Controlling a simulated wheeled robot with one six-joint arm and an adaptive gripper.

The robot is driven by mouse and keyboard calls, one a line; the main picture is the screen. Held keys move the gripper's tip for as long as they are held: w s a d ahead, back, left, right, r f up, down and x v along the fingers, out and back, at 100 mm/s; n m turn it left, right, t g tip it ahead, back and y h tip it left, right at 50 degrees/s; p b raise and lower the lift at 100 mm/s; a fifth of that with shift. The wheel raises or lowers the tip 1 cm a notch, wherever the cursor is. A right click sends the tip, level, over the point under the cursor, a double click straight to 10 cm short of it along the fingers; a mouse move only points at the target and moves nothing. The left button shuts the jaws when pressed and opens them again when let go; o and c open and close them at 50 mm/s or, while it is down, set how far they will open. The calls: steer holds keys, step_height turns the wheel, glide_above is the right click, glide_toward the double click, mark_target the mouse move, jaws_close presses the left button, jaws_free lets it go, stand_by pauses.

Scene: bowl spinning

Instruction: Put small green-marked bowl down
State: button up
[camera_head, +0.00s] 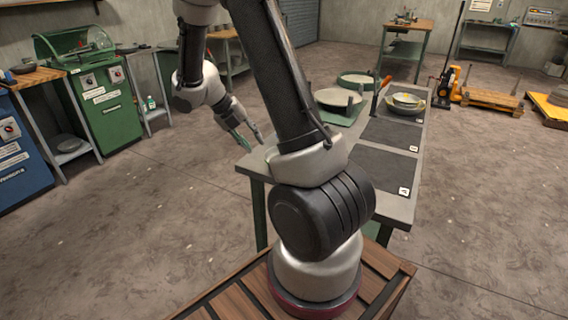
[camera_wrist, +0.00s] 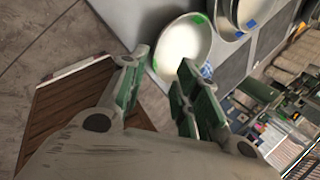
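A white bowl with green marks (camera_wrist: 180,45) shows beyond my fingertips in the wrist view, its lower edge partly hidden by one finger. My gripper (camera_wrist: 158,80) has its two green-padded fingers well apart, with nothing clamped between them. In the head view, my gripper (camera_head: 248,139) hangs just off the table's left edge, apart from the bowls and empty. A stack of bowls (camera_head: 405,104) sits on the far right of the table, and a wide pale bowl (camera_head: 338,97) is left of it. I cannot tell which of these is the green-marked bowl.
The grey table (camera_head: 400,208) carries dark mats (camera_head: 376,165) with small white labels; the near mats are bare. A green ring-shaped object (camera_head: 357,80) is at the back. Blue-marked round dishes (camera_wrist: 228,18) lie beside the bowl. A green machine (camera_head: 105,105) stands left.

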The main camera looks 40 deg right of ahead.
steer(key=shift+n, duration=0.4)
steer(key=x, duration=0.8)
steer(key=shift+w+f, duration=0.15)
steer(key=shift+f, duration=0.1)
jaws_close()
